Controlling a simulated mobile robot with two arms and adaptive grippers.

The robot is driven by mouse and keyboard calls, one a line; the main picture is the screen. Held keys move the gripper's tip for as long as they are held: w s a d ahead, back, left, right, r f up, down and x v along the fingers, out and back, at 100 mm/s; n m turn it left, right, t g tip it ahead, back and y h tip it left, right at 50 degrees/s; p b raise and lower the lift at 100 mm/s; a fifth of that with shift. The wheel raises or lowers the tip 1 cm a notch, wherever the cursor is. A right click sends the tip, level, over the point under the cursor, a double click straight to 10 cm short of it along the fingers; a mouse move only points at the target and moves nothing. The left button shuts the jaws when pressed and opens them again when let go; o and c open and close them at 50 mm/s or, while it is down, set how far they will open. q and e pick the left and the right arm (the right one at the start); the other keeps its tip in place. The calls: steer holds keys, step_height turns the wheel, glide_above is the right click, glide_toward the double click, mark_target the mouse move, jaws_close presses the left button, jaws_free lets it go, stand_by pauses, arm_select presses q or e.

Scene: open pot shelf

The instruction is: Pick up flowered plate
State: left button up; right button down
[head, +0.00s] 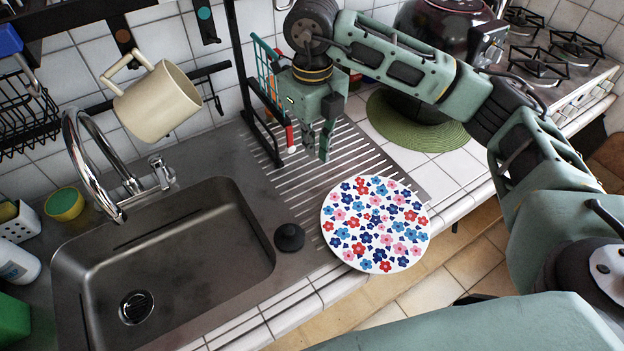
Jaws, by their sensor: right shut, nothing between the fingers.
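The flowered plate (375,224) is round and white with red, blue and pink flowers. It lies at the right end of the ribbed metal drainboard, with its near edge reaching over the white tiled counter edge. My right gripper (325,156) points down above the drainboard, behind and left of the plate and apart from it. Its fingers are shut with nothing between them. My left gripper is not in view.
A steel sink (165,262) with a tall faucet (80,160) is at left. A black stopper (289,237) sits beside the plate. A rack post (246,80) and a green round mat (418,122) stand behind. A beige mug (156,101) hangs above the sink.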

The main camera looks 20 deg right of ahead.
steer(key=p, duration=0.3)
glide_toward(313, 193)
step_height(313, 193, down, 5)
steer(key=shift+f, duration=0.2)
steer(key=shift+w+f, duration=0.1)
steer(key=shift+f, duration=0.55)
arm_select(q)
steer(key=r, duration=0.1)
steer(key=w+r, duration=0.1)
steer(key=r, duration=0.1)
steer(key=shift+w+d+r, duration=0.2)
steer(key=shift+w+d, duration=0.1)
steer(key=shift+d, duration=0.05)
arm_select(e)
steer(key=shift+f, duration=0.1)
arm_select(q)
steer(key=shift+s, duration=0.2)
